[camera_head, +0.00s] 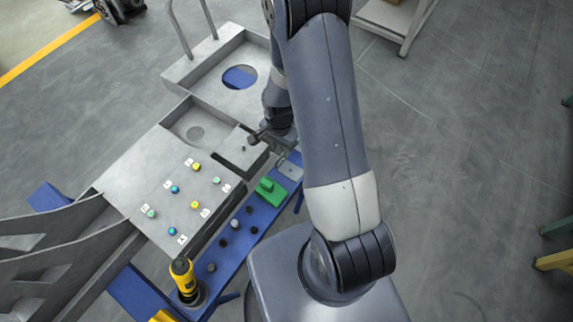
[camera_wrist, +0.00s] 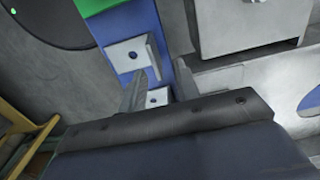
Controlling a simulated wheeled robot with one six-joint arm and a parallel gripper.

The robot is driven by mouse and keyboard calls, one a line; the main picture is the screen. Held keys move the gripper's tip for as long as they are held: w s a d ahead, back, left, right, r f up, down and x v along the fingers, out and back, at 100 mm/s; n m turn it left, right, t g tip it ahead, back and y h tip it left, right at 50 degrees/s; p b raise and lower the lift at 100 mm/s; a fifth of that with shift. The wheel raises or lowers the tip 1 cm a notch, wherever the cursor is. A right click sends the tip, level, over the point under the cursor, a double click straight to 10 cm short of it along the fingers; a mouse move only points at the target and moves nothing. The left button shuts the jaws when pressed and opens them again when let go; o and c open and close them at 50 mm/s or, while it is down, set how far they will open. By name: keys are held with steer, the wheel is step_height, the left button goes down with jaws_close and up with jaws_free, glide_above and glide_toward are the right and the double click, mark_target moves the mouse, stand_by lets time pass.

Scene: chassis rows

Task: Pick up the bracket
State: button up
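The bracket (camera_wrist: 125,60) is a pale grey angled metal piece in the wrist view, with a round hole in its flat face. A second holed face (camera_wrist: 158,97) shows close beside it; I cannot tell whether both are one piece. It lies on the blue strip, which also carries a grey piece in the head view (camera_head: 290,170). My gripper (camera_head: 271,145) is above the far end of the strip, close to the bracket. A grey finger (camera_wrist: 135,92) shows beside the bracket; contact is unclear. The other finger is not clearly visible, and the opening cannot be judged.
The blue strip (camera_head: 241,241) holds a green block (camera_head: 270,191), several dark knobs and a yellow-black tool (camera_head: 184,277). A grey chassis panel (camera_head: 145,165) with coloured, labelled pegs lies to its left. Open floor (camera_head: 450,150) is on the right.

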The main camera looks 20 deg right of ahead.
mark_target(281, 156)
steer(key=shift+s+a+f, duration=0.1)
steer(key=shift+s+f, duration=0.05)
steer(key=shift+f, duration=0.25)
steer(key=shift+s+f+p, duration=0.15)
steer(key=shift+f+p, duration=0.05)
steer(key=shift+f, duration=0.95)
steer(key=shift+s+f+p, duration=0.1)
steer(key=shift+f+p, duration=0.1)
steer(key=shift+f, duration=0.95)
steer(key=shift+c, duration=0.3)
jaws_close()
